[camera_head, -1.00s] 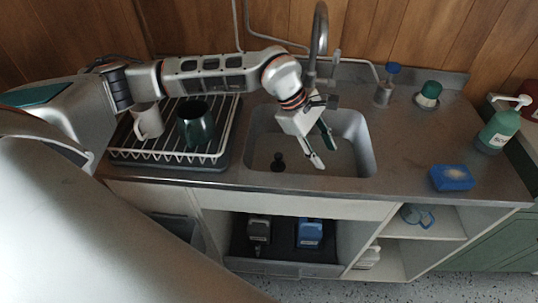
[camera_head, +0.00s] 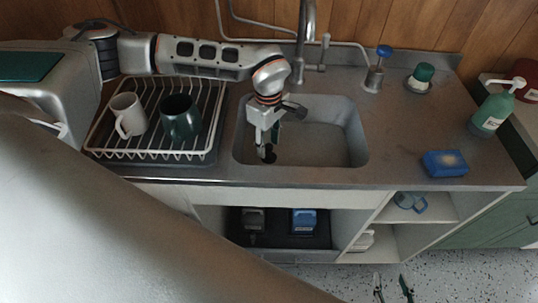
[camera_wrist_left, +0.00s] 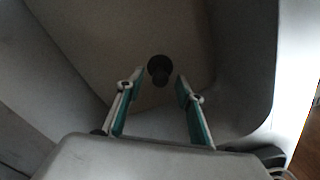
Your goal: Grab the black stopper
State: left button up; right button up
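The black stopper (camera_wrist_left: 159,69) stands in the sink basin (camera_head: 335,150). In the left wrist view it shows just beyond and between the fingertips of my left gripper (camera_wrist_left: 160,77). The fingers are open, with clear gaps on both sides of the stopper. In the head view my left gripper (camera_head: 267,154) points down into the left part of the basin, and the stopper (camera_head: 269,157) is partly hidden by the fingers. My right gripper (camera_head: 392,287) is at the bottom edge over the floor, its two fingertips apart, open and empty.
A dish rack (camera_head: 150,155) with a white mug (camera_head: 128,115) and a dark green mug (camera_head: 180,118) stands left of the sink. The tap (camera_head: 305,35) rises behind it. A blue sponge (camera_head: 444,163), a soap bottle (camera_head: 492,112) and brushes (camera_head: 376,72) are to the right.

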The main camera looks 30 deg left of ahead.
pick_arm(q)
jog(key=shift+f, duration=0.75)
grip_shut()
jog(key=shift+r, duration=0.1)
